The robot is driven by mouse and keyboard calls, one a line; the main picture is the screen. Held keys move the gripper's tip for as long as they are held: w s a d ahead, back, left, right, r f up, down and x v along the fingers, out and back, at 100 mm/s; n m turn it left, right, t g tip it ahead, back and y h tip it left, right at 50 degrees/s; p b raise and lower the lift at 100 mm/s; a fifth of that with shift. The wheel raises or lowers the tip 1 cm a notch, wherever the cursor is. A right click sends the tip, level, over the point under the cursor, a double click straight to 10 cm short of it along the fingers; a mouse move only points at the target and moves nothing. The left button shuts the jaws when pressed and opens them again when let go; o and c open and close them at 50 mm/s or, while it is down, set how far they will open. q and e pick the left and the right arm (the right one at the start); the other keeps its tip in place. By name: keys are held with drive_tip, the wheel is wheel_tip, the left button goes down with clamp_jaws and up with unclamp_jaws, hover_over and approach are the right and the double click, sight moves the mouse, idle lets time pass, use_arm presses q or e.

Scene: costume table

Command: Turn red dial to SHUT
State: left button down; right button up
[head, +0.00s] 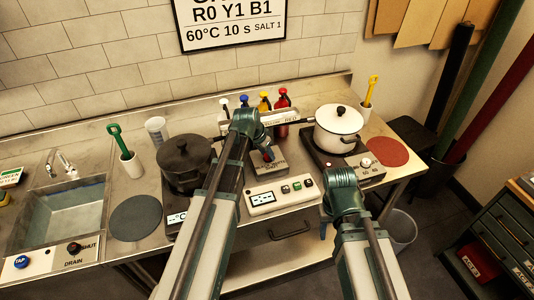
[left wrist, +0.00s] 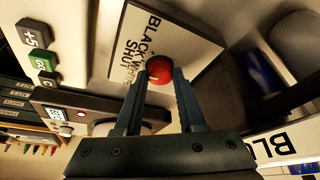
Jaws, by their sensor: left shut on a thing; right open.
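The red dial (left wrist: 159,69) is round and sits on a pale panel (left wrist: 185,40) lettered BLACK, WHITE and SHUT, seen close up in the left wrist view. My left gripper (left wrist: 158,80) is shut on the dial, one finger on each side. The SHUT lettering is beside the dial, close to one finger. I cannot tell which mark the dial points to. In the head view my left gripper (head: 266,152) is over the small panel at the middle of the counter. My right gripper (head: 345,188) is low at the counter's front edge; its fingertips are hidden.
A black pot (head: 184,160) stands left of my left arm, and a white pot (head: 338,128) on a hotplate stands to the right. Bottles (head: 283,103) stand behind the panel. A box with buttons (head: 283,194) lies in front of it.

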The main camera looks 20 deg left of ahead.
use_arm(q)
drive_tip(key=shift+a+m, duration=0.1)
drive_tip(key=shift+m, duration=0.5)
drive_tip(key=shift+g, duration=0.3)
drive_tip(key=c, duration=0.5)
unclamp_jaws()
drive_tip(key=shift+r, duration=0.1)
drive_tip(key=p+v, duration=0.8)
drive_tip(key=v, duration=0.1)
drive_tip(key=p+v, duration=0.4)
drive_tip(key=shift+s+a+r+p, duration=0.15)
drive_tip(key=shift+s+a+p, duration=0.05)
drive_tip(key=shift+a+p, duration=0.15)
